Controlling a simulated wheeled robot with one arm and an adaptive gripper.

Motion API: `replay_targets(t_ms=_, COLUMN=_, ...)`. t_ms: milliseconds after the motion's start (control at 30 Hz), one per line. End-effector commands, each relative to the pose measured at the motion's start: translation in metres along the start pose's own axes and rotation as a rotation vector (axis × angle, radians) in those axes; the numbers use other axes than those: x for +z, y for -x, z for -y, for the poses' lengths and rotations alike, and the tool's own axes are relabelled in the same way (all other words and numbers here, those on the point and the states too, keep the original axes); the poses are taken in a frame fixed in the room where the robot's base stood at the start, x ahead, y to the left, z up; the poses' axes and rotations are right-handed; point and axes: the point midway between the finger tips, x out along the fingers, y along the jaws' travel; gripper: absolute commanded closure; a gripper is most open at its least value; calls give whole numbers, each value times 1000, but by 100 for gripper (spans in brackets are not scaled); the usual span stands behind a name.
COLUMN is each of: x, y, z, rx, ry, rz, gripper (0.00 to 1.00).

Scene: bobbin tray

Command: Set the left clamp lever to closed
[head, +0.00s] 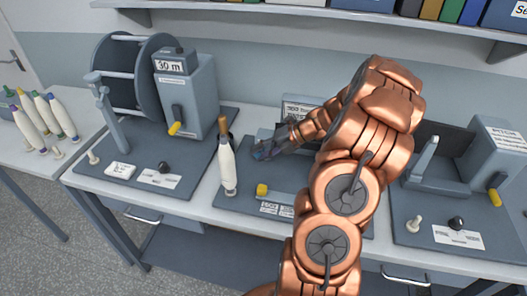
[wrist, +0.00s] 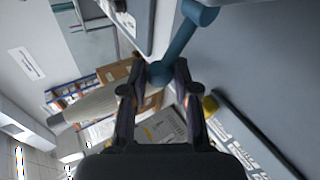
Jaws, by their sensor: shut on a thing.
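My gripper (head: 266,152) is at the middle station of the bench in the head view. In the wrist view my gripper (wrist: 155,78) has its two dark fingers around the end of a blue lever (wrist: 180,46), which I take as the left clamp lever. The lever slants up and right from the fingers to a rounded end. The fingers are shut on it. In the head view the lever is mostly hidden by my gripper, and its set position cannot be read.
A white bobbin (head: 227,165) stands upright just left of my gripper. A yellow knob (head: 262,190) is in front on the same base plate (head: 235,200). A reel machine (head: 188,95) stands at left, another station (head: 475,160) at right. A shelf (head: 300,15) runs above.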

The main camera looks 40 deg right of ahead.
Motion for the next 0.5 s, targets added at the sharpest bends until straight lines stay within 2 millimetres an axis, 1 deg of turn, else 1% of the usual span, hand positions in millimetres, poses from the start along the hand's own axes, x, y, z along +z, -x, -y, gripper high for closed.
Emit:
replay_targets(t_ms=100, x=1, y=1, z=0, rx=1, ry=1, rz=4, gripper=100)
replay_targets(t_ms=133, x=1, y=1, z=0, rx=1, ry=1, rz=5, gripper=70)
replay_targets(t_ms=367, x=1, y=1, z=0, rx=1, ry=-1, rz=4, gripper=45)
replay_targets(t_ms=500, x=0, y=1, z=0, rx=1, ry=-1, rz=3, gripper=45)
